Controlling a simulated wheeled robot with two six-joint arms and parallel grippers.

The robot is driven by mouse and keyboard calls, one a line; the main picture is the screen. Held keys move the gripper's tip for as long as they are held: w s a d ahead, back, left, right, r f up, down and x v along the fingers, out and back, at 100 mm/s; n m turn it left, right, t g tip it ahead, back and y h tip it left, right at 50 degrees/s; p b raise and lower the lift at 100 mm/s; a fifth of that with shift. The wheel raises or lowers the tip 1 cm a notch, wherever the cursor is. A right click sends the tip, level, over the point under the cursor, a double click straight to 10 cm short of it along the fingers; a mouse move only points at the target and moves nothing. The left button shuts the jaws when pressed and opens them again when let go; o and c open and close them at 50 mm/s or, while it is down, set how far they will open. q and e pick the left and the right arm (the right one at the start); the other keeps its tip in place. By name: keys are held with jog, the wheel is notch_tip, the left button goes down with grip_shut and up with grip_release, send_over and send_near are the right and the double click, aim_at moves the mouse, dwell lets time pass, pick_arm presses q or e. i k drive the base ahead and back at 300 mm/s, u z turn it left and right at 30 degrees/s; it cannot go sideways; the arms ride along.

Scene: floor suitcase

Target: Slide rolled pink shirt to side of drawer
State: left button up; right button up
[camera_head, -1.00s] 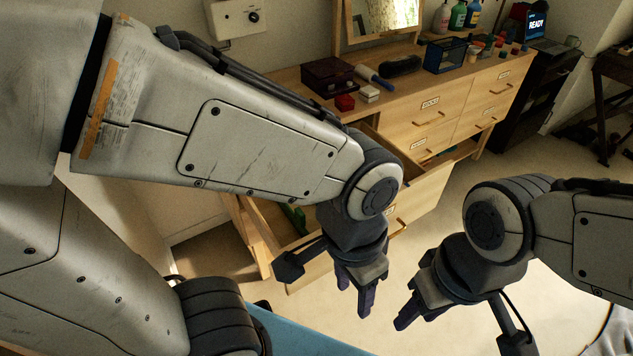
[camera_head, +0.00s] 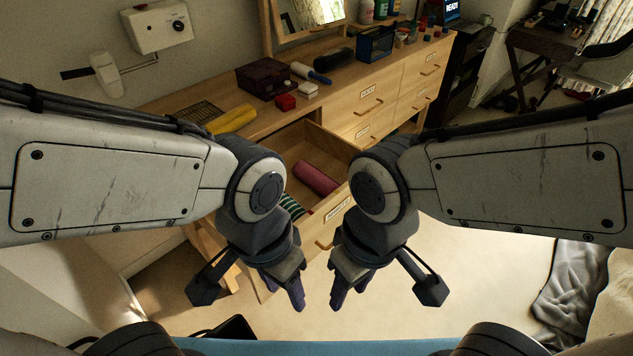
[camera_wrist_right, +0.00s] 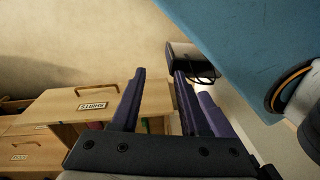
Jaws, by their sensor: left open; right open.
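The rolled pink shirt (camera_head: 317,178) lies in the open drawer (camera_head: 337,145) of the wooden dresser, between my two arms in the head view. A green striped roll (camera_head: 291,206) lies in the drawer nearer its front, partly hidden by my left wrist. My left gripper (camera_head: 292,291) is open and empty, in front of the drawer. My right gripper (camera_head: 347,283) is open and empty, just right of the left one, also outside the drawer. In the right wrist view my right gripper (camera_wrist_right: 158,98) shows its spread fingers near a labelled drawer front (camera_wrist_right: 85,107).
On the dresser top stand a yellow roll (camera_head: 232,119), a dark red box (camera_head: 264,78), a small red box (camera_head: 285,102) and a blue basket (camera_head: 375,44). A grey cloth (camera_head: 572,290) lies at far right.

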aim_at(320, 183)
jog(key=z, duration=1.25)
jog(key=i, duration=1.75)
jog(key=u, duration=2.4)
